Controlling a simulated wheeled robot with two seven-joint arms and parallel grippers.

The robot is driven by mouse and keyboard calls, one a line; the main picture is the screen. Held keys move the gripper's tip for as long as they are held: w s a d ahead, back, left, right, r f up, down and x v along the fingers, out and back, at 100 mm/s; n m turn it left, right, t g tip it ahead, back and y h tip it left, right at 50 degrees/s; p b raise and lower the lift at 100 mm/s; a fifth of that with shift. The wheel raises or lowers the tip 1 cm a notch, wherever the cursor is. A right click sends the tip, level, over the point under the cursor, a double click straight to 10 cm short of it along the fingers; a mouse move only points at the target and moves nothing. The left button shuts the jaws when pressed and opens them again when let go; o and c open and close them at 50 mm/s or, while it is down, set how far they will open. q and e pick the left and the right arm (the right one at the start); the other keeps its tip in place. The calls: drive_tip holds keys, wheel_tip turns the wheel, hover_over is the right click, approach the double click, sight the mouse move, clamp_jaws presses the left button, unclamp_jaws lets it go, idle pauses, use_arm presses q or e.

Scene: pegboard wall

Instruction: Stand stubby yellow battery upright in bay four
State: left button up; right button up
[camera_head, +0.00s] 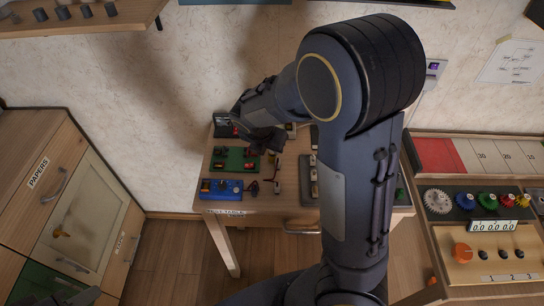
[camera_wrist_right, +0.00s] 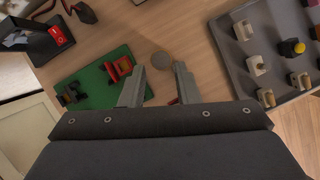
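My right gripper (camera_head: 258,148) hangs over the far part of the wooden table, partly hidden by its wrist. In the right wrist view its fingers (camera_wrist_right: 160,82) are apart with nothing held between them. No bay is identifiable as bay four. My left gripper is not clearly visible.
A green board with red and dark parts (camera_wrist_right: 82,72) lies left of the fingers. A black box with a red switch (camera_wrist_right: 58,34) stands beyond it. A blue box (camera_head: 221,190) sits at the table's front left. A gear panel (camera_head: 465,204) is to the right.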

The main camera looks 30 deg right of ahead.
sight(272, 155)
drive_tip(key=x, duration=0.4)
drive_tip(key=shift+w+d+f, duration=0.1)
drive_tip(key=shift+d+f, duration=0.05)
drive_tip(key=shift+d, duration=0.1)
clamp_jaws()
